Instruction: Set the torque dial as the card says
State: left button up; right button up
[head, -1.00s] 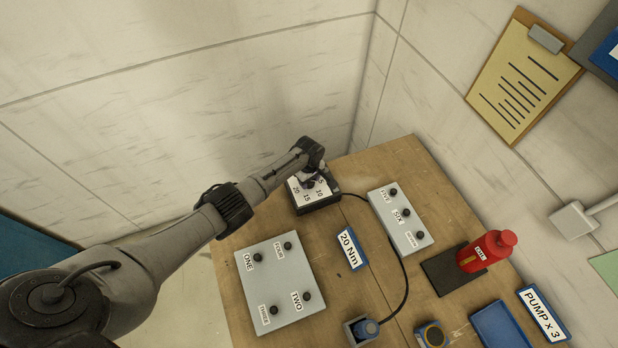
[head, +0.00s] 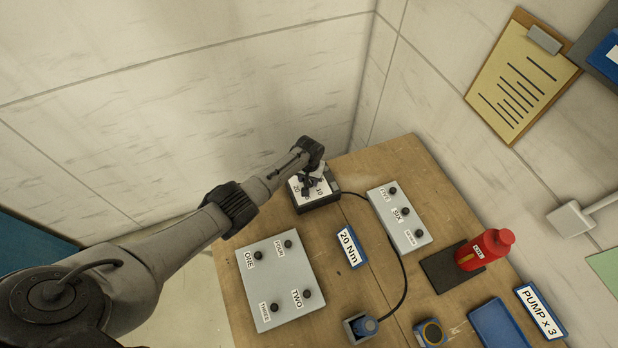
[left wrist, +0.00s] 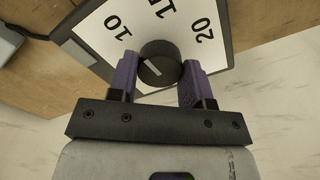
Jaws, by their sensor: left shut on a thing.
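The torque dial box (head: 321,207) stands at the back left of the table, with a white face numbered around a dark knob. In the left wrist view the knob (left wrist: 160,62) sits between the purple fingers of my left gripper (left wrist: 160,76), which is shut on it. A short pale mark on the knob shows at its lower-left part, away from the visible 10, 15 and 20. The 5 is hidden there. In the head view the gripper (head: 311,183) covers part of the face. The card (head: 351,248) reads 20 Nm. My right gripper is out of view.
A grey plate (head: 272,285) with several black knobs lies in front of the dial box. A smaller grey plate (head: 408,230), a red bottle (head: 486,249) and a PUMP x 3 card (head: 541,312) are to the right. A black cable crosses the table.

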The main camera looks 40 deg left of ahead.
pick_arm(q)
jog(key=m, duration=0.5)
jog(key=shift+m, duration=0.3)
jog(key=m, duration=0.3)
jog(key=shift+m, duration=0.3)
jog(key=m+b, duration=0.1)
jog(key=m, duration=0.4)
jog(key=shift+m+b, duration=0.45)
jog(key=shift+m, duration=1.95)
jog(key=o, duration=0.9)
jog(key=shift+o, duration=0.2)
jog(key=shift+r, duration=0.1)
